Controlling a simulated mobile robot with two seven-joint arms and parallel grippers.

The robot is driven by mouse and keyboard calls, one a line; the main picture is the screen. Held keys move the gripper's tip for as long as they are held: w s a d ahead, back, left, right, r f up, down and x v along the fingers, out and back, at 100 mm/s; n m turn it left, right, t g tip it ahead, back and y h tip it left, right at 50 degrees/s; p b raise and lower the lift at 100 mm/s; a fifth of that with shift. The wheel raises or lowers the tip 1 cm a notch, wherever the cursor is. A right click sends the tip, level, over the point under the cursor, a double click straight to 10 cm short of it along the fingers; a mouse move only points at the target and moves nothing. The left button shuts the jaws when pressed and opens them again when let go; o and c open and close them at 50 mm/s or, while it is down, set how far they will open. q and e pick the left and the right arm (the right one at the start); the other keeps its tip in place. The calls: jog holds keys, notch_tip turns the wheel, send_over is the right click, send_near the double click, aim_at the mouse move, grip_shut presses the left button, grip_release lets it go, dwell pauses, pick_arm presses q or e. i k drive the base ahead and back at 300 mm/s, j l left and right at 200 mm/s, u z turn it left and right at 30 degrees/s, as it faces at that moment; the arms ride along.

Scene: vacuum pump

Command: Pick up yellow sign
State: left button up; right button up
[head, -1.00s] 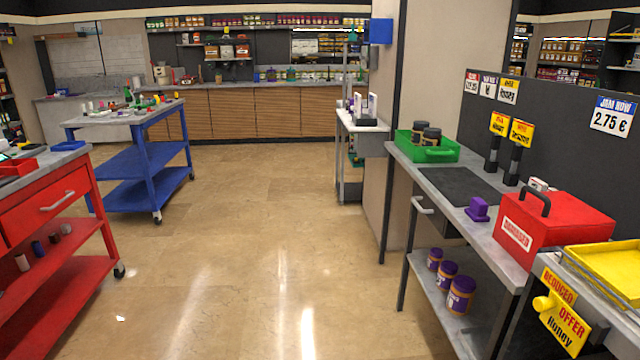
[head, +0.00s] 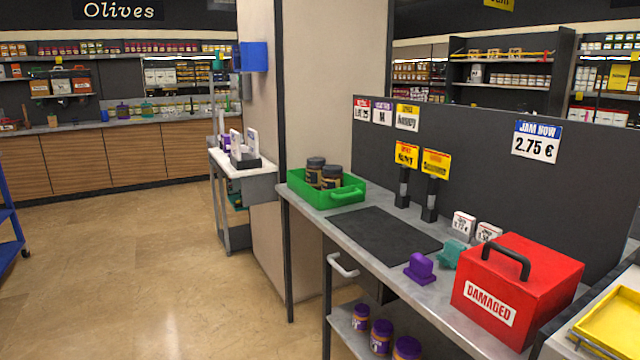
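Two small yellow signs stand upright on black posts on the grey counter in the head view: the left yellow sign (head: 406,155) and the right yellow sign (head: 435,164). A white card with a yellow top (head: 407,117) is on the dark panel behind them. Another yellow sign (head: 498,3) hangs at the top edge, mostly cut off. I cannot tell which one the task means. Neither of my grippers is in view.
The counter (head: 312,218) holds a green tray (head: 328,193) with dark jars, a black mat (head: 385,234), purple (head: 419,268) and teal (head: 453,253) objects, and a red "DAMAGED" box (head: 517,290). A yellow tray (head: 612,325) is at right. The floor (head: 130,270) left is clear.

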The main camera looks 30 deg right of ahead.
aim_at(407, 155)
jog(key=i, duration=2.35)
jog(key=i+z, duration=0.35)
jog(key=i+j+z, duration=0.15)
jog(key=z, duration=0.2)
jog(key=i+z, duration=0.1)
jog(key=z, duration=1.15)
